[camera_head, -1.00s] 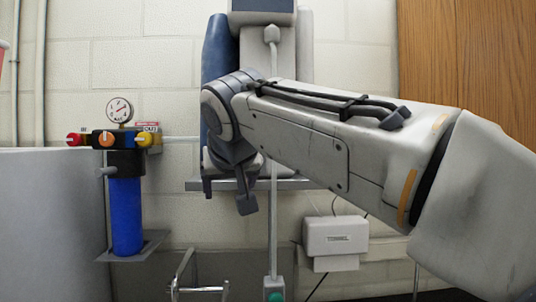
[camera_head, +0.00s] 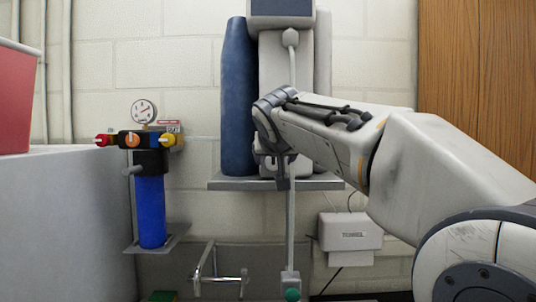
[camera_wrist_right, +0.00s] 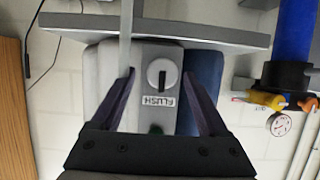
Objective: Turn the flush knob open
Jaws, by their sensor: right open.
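The flush knob (camera_wrist_right: 160,73) shows in the right wrist view as a pale round dial with a dark upright bar. It sits on a grey plate above an upside-down FLUSH label (camera_wrist_right: 158,101). My right gripper (camera_wrist_right: 158,76) is open, its dark fingers on either side of the knob's plate in this view; I cannot tell how far off the knob is. In the head view my right gripper (camera_head: 273,162) is in front of the grey wall unit (camera_head: 273,60), and the knob is hidden there. My left gripper is not in view.
A blue cylinder (camera_head: 239,95) stands beside the unit above a grey shelf (camera_head: 225,182). A pale rod (camera_head: 291,220) runs down past the shelf. Left are a blue filter (camera_head: 151,212) with coloured knobs and a gauge (camera_head: 143,111). A towel box (camera_head: 350,233) hangs lower right.

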